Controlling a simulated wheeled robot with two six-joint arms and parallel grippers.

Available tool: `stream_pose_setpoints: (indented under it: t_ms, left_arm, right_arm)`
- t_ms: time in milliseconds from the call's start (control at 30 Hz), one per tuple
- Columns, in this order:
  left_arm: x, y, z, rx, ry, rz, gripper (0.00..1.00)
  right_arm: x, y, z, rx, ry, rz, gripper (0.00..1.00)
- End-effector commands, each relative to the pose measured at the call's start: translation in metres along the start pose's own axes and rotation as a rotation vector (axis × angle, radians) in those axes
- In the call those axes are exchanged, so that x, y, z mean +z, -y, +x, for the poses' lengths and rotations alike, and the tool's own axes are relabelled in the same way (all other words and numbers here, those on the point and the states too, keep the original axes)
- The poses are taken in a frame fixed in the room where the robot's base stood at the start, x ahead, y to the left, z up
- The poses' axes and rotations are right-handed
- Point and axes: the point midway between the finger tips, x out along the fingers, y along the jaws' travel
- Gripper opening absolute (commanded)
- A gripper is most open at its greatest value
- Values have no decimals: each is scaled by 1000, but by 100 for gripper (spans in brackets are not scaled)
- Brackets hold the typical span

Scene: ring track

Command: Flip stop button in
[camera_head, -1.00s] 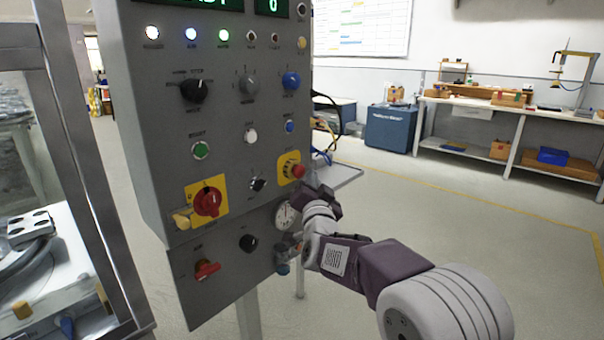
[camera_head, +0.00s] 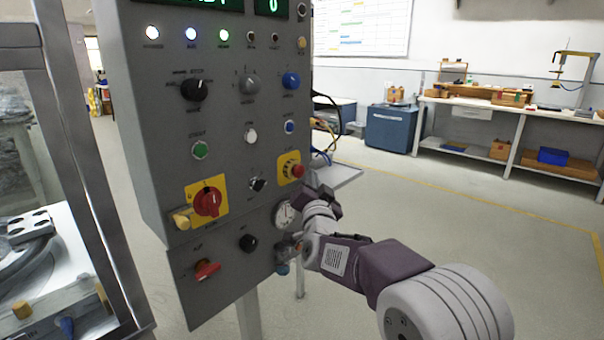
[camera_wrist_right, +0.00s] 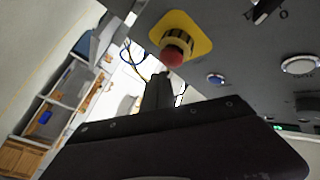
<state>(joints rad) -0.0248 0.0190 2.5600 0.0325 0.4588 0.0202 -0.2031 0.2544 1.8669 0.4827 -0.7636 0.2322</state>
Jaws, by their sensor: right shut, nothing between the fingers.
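The red mushroom stop button (camera_head: 297,171) sits on a yellow plate (camera_head: 284,162) at the right side of the grey control panel (camera_head: 155,120). In the right wrist view the stop button (camera_wrist_right: 173,55) stands out from its yellow plate (camera_wrist_right: 200,38), just beyond my fingers. My right gripper (camera_head: 328,198) is shut and empty, a little below and to the right of the button in the head view. Its dark shut fingers (camera_wrist_right: 159,90) point toward the button in the wrist view. They appear apart from it. My left gripper is not in view.
A small shelf (camera_head: 345,177) juts out behind my right gripper. The floor to the right is clear.

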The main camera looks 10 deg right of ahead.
Motion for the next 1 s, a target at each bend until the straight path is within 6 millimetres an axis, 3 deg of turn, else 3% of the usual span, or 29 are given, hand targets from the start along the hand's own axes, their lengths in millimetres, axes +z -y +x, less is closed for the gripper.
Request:
stream_pose_setpoints:
  t_ms: [1000]
  left_arm:
    - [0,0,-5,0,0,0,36]
  right_arm:
    - [6,7,8,-1,0,0,0]
